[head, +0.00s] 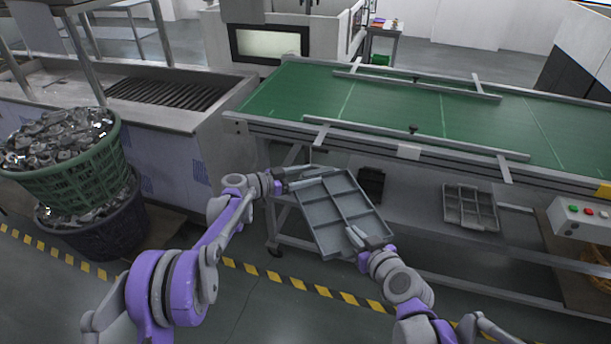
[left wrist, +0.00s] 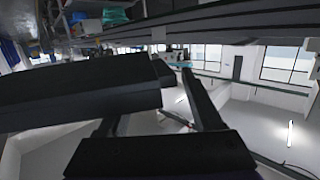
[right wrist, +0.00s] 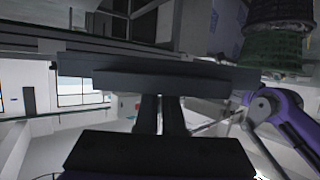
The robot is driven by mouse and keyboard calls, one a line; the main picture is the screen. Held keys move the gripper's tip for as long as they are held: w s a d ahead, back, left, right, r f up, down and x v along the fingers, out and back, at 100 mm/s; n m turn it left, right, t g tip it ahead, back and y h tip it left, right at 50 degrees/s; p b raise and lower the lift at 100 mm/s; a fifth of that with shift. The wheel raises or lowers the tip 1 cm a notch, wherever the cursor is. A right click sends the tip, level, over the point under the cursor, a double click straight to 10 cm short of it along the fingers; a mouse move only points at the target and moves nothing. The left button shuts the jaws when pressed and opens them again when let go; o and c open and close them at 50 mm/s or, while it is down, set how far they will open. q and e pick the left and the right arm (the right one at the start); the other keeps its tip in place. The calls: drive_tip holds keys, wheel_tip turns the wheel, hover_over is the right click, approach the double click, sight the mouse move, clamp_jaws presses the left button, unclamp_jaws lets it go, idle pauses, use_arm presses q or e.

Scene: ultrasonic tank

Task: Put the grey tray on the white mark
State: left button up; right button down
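The grey tray (head: 335,213), with several compartments, is off the floor and tilted in front of the conveyor in the head view. My right gripper (head: 362,238) is shut on its near rim; the right wrist view shows the tray wall (right wrist: 150,78) across close-set fingers. My left gripper (head: 308,178) is at the far left corner, its fingers spread apart. The left wrist view shows a dark edge (left wrist: 80,90) beside these fingers; contact is unclear. Thin pale lines (head: 443,116) cross the green belt; I cannot tell which is the white mark.
The green conveyor (head: 400,108) has rails (head: 415,138) along its edges and a clear belt between. Other trays (head: 468,207) lie on the shelf below. A green basket of metal parts (head: 75,165) stands left. A button box (head: 580,215) is at right.

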use_arm(q)
clamp_jaws()
use_arm(e)
drive_tip(key=c, duration=1)
unclamp_jaws()
drive_tip(key=shift+o, duration=0.2)
